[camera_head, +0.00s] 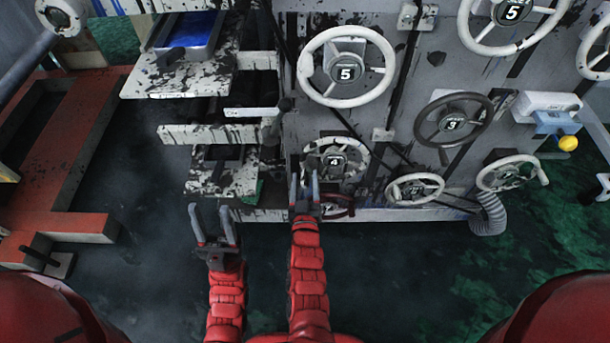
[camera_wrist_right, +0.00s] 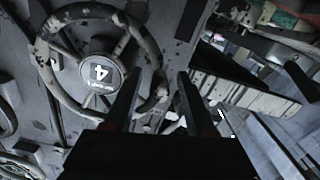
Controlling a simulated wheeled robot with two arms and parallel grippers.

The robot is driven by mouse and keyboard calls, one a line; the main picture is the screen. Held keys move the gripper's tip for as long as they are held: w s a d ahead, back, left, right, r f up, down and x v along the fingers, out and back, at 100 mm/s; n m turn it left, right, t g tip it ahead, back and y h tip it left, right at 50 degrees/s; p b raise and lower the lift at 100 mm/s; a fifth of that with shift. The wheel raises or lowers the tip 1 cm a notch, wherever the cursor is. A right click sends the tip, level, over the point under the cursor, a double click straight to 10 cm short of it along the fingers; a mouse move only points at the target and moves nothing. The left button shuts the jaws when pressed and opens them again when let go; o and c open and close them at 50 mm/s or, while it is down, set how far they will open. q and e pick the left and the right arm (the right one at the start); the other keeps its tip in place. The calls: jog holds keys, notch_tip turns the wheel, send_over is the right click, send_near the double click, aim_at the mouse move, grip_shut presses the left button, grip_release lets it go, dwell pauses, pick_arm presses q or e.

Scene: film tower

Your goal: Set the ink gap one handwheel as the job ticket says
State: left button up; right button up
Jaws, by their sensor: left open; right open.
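Several numbered handwheels stand on the grey panel. A pale, stained handwheel (camera_head: 361,153) with a white 4 on its dark hub sits low, just beyond my right gripper (camera_head: 305,177). In the right wrist view this handwheel (camera_wrist_right: 66,17) fills the upper left, its 4 upside down. There my right gripper (camera_wrist_right: 158,78) is open, and part of the rim shows between its fingers; I cannot tell whether they touch. The hub's small lettering is too small to read, so I cannot tell which wheel is ink gap one. My left gripper (camera_head: 210,208) is open and empty. I cannot make out a job ticket.
A larger white handwheel (camera_head: 309,84) reading 5 is above. A dark handwheel (camera_head: 420,128) reading 3 and smaller wheels are to the right. A dark red wheel (camera_head: 345,212) sits low by my right gripper. Stained ledges (camera_head: 165,84) jut out left. Dark floor is open in front.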

aim_at(305, 171)
jog(key=shift+w+b, duration=0.65)
jog(key=shift+w, duration=1.05)
jog(key=shift+c, duration=0.2)
grip_shut()
